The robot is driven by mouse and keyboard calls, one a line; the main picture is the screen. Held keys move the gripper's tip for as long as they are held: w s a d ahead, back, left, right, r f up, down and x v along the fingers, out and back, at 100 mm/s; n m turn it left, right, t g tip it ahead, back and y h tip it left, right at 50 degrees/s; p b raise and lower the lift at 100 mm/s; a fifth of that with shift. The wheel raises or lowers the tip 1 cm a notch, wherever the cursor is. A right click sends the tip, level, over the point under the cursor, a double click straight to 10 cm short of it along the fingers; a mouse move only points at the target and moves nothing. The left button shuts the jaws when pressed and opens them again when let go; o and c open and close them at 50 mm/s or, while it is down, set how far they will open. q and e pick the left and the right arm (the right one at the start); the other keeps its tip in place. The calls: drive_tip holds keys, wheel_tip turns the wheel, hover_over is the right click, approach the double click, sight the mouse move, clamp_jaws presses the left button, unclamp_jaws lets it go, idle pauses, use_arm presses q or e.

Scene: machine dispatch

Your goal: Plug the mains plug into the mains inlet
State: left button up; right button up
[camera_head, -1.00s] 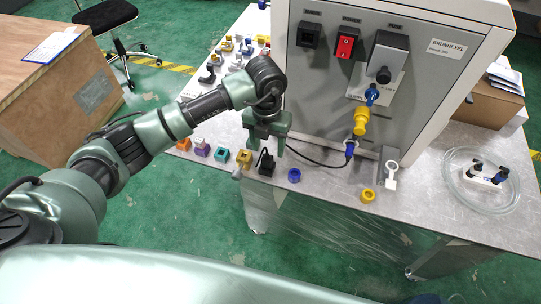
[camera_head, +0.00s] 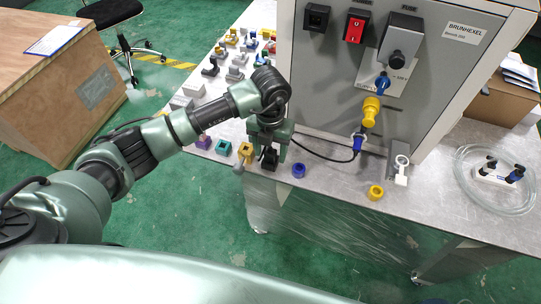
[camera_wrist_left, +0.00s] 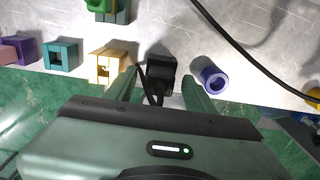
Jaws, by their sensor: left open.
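The mains plug (camera_head: 269,159) is black with a black cable and sits near the front edge of the metal table. My left gripper (camera_head: 269,148) is open and has come down over it. In the left wrist view, the plug (camera_wrist_left: 161,73) lies between the fingertips of the left gripper (camera_wrist_left: 158,80), with a visible gap on either side. The mains inlet (camera_head: 316,17) appears to be the black square socket at the upper left of the grey machine's front panel. My right gripper is not in view.
The grey machine (camera_head: 340,90) stands behind the plug. A yellow block (camera_head: 246,151) and a blue ring (camera_head: 298,170) flank the plug. Several small coloured parts fill the table's left side. A yellow ring (camera_head: 376,192) and a coil of clear tube (camera_head: 461,180) lie to the right.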

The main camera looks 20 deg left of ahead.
use_arm(q)
drive_tip(key=c, duration=0.9)
clamp_jaws()
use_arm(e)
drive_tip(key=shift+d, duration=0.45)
use_arm(q)
drive_tip(key=shift+r, duration=0.15)
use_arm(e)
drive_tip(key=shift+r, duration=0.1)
